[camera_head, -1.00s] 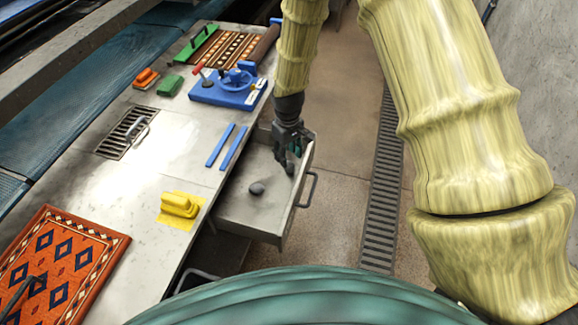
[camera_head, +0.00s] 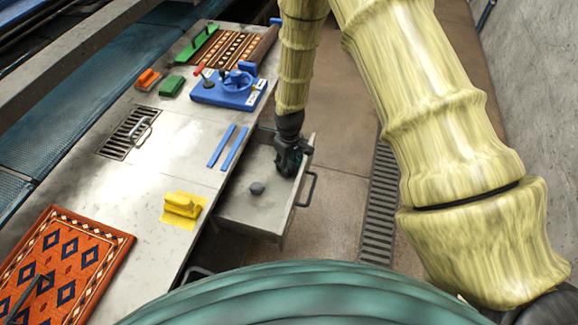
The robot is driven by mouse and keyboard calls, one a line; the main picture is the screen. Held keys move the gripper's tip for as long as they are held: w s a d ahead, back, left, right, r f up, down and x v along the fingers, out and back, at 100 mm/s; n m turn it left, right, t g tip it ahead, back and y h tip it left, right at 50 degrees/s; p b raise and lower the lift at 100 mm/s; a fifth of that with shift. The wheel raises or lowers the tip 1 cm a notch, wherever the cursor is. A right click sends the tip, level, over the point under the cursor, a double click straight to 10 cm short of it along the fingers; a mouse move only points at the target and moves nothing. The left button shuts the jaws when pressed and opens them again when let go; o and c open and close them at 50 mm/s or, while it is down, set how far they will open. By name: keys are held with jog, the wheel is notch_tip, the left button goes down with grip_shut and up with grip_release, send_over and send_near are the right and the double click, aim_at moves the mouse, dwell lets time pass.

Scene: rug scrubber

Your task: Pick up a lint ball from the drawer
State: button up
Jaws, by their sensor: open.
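The open drawer (camera_head: 246,216) juts out from the right side of the metal counter. A small dark grey lint ball (camera_head: 257,188) lies on the drawer floor near its middle. My gripper (camera_head: 288,167) is dark and points down into the far right part of the drawer. It is open, a short way beyond and to the right of the lint ball, apart from it. The fingers are small and partly dark against the drawer, so their height above its floor is hard to tell.
The drawer's front with its handle (camera_head: 307,189) stands on the right. Two blue strips (camera_head: 228,147) lie at the counter edge by the drawer. A yellow brush (camera_head: 183,205), a blue device (camera_head: 229,90) and an orange rug (camera_head: 62,265) are on the counter. A floor grate (camera_head: 380,205) lies right.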

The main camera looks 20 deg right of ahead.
jog(key=shift+c, duration=0.2)
jog(key=c, duration=0.4)
jog(key=shift+r, duration=0.2)
